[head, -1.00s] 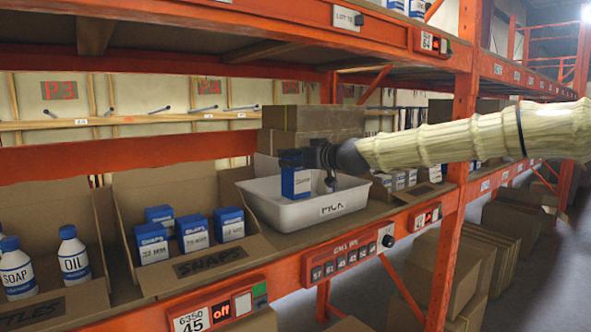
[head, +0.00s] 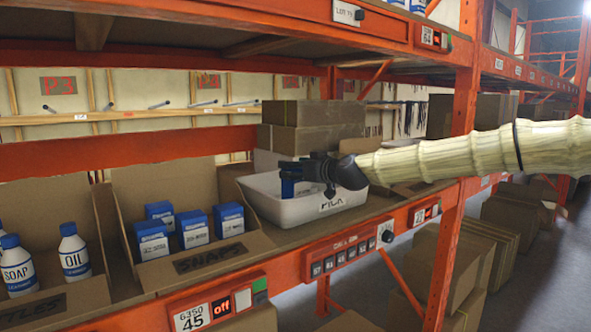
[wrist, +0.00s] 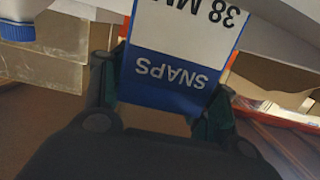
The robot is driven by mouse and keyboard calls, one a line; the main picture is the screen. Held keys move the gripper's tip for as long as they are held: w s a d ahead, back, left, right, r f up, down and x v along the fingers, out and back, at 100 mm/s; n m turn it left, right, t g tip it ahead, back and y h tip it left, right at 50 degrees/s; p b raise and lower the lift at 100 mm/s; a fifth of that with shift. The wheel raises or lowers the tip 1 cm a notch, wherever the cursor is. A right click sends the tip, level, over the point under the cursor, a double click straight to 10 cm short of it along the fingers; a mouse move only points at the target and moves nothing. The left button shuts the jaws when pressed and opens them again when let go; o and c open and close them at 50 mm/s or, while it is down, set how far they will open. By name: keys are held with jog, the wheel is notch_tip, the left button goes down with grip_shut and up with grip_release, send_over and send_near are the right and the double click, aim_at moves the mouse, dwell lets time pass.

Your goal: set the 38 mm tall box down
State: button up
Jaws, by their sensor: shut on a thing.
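The 38 mm box is blue and white, and its "SNAPS" and "38 MM" print appears upside down in the wrist view (wrist: 178,62). In the head view only a blue part of the box (head: 288,187) shows beside my gripper (head: 308,176). My gripper is shut on the box, with one dark finger on each side of it in the wrist view (wrist: 160,88). The box is over or inside the white PICK tray (head: 290,212). The tray's near wall hides the tray floor, so I cannot tell whether the box touches it.
Left of the tray, a cardboard SNAPS bin (head: 205,262) holds similar blue and white boxes (head: 194,229). Further left stand an OIL bottle (head: 74,257) and a SOAP bottle (head: 16,270). Brown cartons (head: 315,138) are stacked behind the tray. An orange upright (head: 455,180) stands right.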

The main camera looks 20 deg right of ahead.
jog(key=shift+a+f, duration=0.1)
jog(key=shift+f, duration=0.05)
jog(key=o, duration=1.5)
jog(key=shift+c, duration=0.2)
jog(key=shift+r+p, duration=0.55)
jog(key=shift+r, duration=0.1)
jog(key=shift+s+d+b, duration=0.25)
jog(key=shift+s+b, duration=0.15)
jog(key=shift+s, duration=0.15)
jog(key=b+v, duration=0.3)
jog(key=v, duration=0.7)
jog(key=shift+s+d, duration=0.15)
jog(key=shift+s, duration=0.25)
